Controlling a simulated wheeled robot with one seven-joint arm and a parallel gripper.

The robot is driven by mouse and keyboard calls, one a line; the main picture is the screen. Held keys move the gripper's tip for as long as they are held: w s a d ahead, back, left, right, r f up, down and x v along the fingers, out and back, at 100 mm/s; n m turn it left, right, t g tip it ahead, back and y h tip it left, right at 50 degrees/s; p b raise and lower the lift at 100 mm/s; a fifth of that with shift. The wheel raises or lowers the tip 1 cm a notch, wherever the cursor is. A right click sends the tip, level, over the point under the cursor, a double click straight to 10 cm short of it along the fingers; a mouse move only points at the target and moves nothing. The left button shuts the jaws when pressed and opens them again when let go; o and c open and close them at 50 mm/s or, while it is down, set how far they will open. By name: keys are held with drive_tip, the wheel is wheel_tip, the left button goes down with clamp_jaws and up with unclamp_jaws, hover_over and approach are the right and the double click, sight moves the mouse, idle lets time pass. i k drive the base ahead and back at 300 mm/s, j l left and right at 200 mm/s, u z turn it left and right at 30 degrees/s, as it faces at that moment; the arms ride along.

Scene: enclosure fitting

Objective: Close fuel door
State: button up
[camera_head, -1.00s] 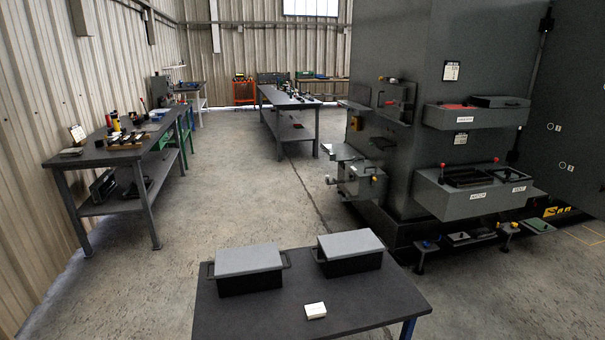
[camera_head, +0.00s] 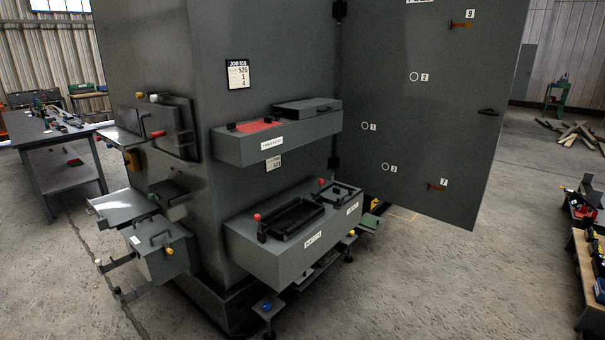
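A large dark grey door (camera_head: 430,110) hangs from hinges at the right edge of the tall grey enclosure (camera_head: 270,60) and stands swung out to the right, open. It carries several number tags, small white rings, two orange-brown latches and a dark handle (camera_head: 489,112) near its free edge. A label at its top is cut off by the frame, so I cannot read for certain whether this is the fuel door. What lies behind the door is hidden. My gripper is not in view.
Two boxes stick out from the enclosure's front: an upper one (camera_head: 285,142) and a lower one (camera_head: 290,265) with red-knobbed parts. Brackets and a small box (camera_head: 160,250) jut out at left. A low bench (camera_head: 590,275) stands at far right. Floor (camera_head: 480,280) right of the enclosure is clear.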

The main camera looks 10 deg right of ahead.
sight(433, 130)
drive_tip(key=i+l+z, duration=0.15)
drive_tip(key=i+z, duration=0.2)
drive_tip(key=i, duration=0.6)
drive_tip(key=i+j+z, duration=0.15)
drive_tip(key=i+z, duration=0.15)
drive_tip(key=i, duration=0.65)
